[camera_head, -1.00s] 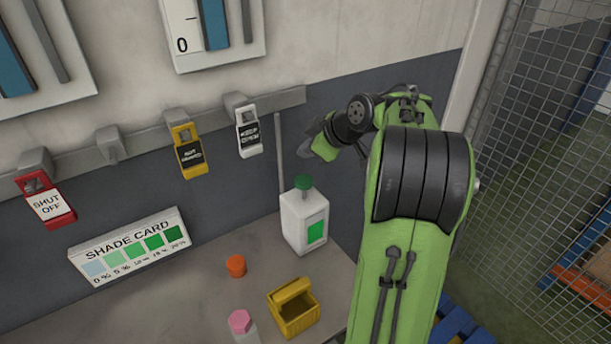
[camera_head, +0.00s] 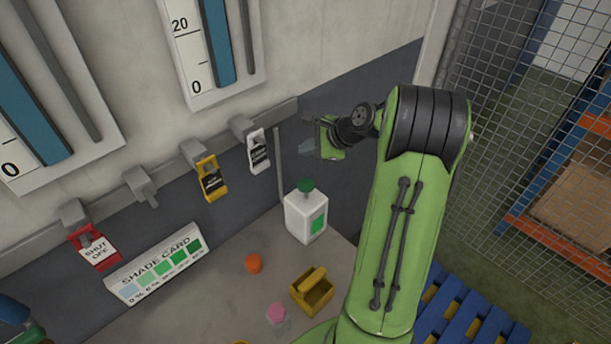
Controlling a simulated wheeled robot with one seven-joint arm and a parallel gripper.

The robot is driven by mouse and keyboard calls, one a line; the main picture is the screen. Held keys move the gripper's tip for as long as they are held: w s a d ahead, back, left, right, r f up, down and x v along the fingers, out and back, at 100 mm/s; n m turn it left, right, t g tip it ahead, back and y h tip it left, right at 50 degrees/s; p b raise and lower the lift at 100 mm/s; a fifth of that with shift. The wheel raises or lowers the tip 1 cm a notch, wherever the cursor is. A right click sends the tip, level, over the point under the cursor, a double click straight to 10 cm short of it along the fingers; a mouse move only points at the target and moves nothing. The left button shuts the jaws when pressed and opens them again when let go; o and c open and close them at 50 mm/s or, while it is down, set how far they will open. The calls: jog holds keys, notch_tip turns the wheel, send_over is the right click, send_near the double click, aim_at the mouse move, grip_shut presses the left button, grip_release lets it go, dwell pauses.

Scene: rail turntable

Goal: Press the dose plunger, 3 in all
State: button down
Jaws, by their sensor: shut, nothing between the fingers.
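The dose dispenser (camera_head: 304,220) is a white bottle with a green patch on its front. It stands upright at the back right of the bench. Its green plunger (camera_head: 306,186) sits on top and looks raised. My gripper (camera_head: 307,146) is above the plunger, apart from it, in front of the grey wall. It is shut and empty. Its fingertips are small and blurred against the wall.
The bench (camera_head: 205,290) holds an orange cap (camera_head: 253,263), a yellow box (camera_head: 313,292) and a pink-topped bottle (camera_head: 277,315). A shade card (camera_head: 158,268) leans at the wall. Tags hang from a rail (camera_head: 165,188). A mesh fence (camera_head: 520,100) stands at right.

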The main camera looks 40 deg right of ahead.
aim_at(306, 183)
jog(key=shift+d+f, duration=0.15)
jog(key=shift+f, duration=0.05)
notch_tip(306, 183, down, 8)
jog(key=b, duration=0.8)
jog(key=shift+f, duration=0.4)
dwell(1.3)
jog(key=shift+f, duration=0.4)
jog(key=shift+s+f+b, duration=0.1)
jog(key=shift+f+b, duration=0.6)
jog(key=shift+f, duration=0.65)
dwell(0.9)
jog(key=shift+r, duration=0.1)
jog(key=shift+r+p, duration=1.7)
jog(key=shift+p, duration=0.2)
